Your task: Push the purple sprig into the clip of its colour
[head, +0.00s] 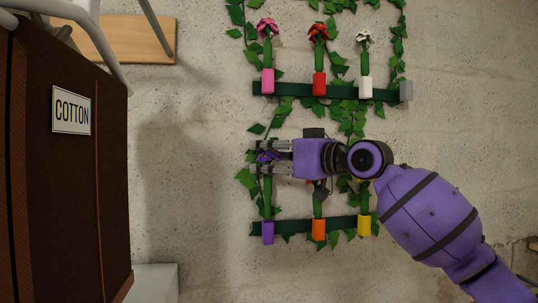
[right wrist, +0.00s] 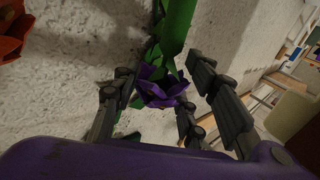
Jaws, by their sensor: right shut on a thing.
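The purple sprig has a purple flower (right wrist: 163,88) and a thick green stem (head: 267,192). My right gripper (head: 257,157) reaches in from the right and is shut on the sprig at its flower end. The stem runs straight down in the head view towards the purple clip (head: 268,233), at the left end of the lower dark green rail (head: 293,226). The stem's lower end meets the clip's top edge in the picture; I cannot tell whether it is inside or in front. In the right wrist view the fingers stand on both sides of the flower. My left gripper is not in view.
An orange clip (head: 318,230) and a yellow clip (head: 364,225) share the lower rail. The upper rail (head: 293,90) has pink, red and white clips with flowers. Leafy vines run around both rails. A brown box labelled COTTON (head: 60,170) stands at the left.

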